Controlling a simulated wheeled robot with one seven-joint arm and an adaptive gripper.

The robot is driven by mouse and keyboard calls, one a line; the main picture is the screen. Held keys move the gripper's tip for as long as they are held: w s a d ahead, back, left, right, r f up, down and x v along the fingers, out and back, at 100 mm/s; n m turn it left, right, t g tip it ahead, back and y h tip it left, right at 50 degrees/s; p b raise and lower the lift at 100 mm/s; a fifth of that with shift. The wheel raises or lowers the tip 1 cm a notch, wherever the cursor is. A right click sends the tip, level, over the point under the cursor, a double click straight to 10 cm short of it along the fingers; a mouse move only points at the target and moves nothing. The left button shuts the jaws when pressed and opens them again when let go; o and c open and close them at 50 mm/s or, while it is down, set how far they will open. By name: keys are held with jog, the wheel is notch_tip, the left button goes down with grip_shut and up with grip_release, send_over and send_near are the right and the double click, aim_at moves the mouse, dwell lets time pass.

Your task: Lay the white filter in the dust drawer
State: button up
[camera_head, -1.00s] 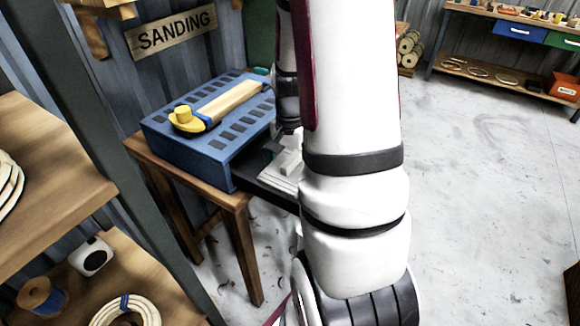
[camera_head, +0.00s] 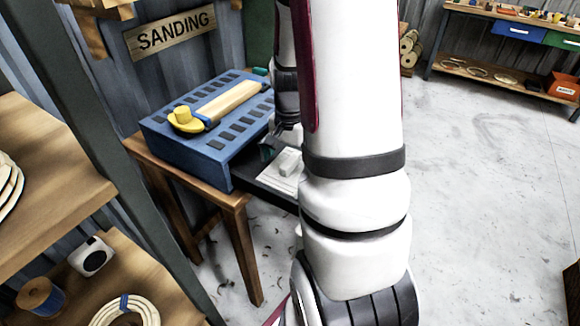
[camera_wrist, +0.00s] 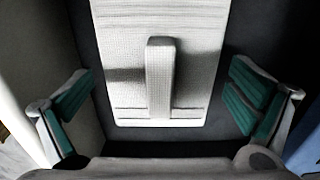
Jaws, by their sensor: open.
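The white filter (camera_head: 275,178) is a pale textured panel with a raised bar-shaped grip. It lies in the dark pulled-out dust drawer (camera_head: 250,184) of the blue sanding unit, partly hidden by my arm. In the wrist view the filter (camera_wrist: 195,75) looks flat, with a dark strip of the drawer (camera_wrist: 88,52) along its visible sides. Its far end runs out of that view. My gripper (camera_wrist: 162,78) is open, its teal-padded fingers apart on either side of the raised grip, not touching it. In the head view my gripper (camera_head: 270,149) is partly hidden at the drawer.
The blue sanding unit (camera_head: 190,150) stands on a wooden table (camera_head: 232,203), with a yellow-knobbed sanding tool (camera_head: 230,102) on top. Wooden shelves (camera_head: 45,160) with coils stand at the near left. The floor (camera_head: 480,190) on the right is clear.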

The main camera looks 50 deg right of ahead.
aim_at(290, 161)
notch_tip(290, 161, up, 11)
jog(key=shift+f+p, duration=0.1)
jog(key=shift+p, duration=0.25)
dwell(0.5)
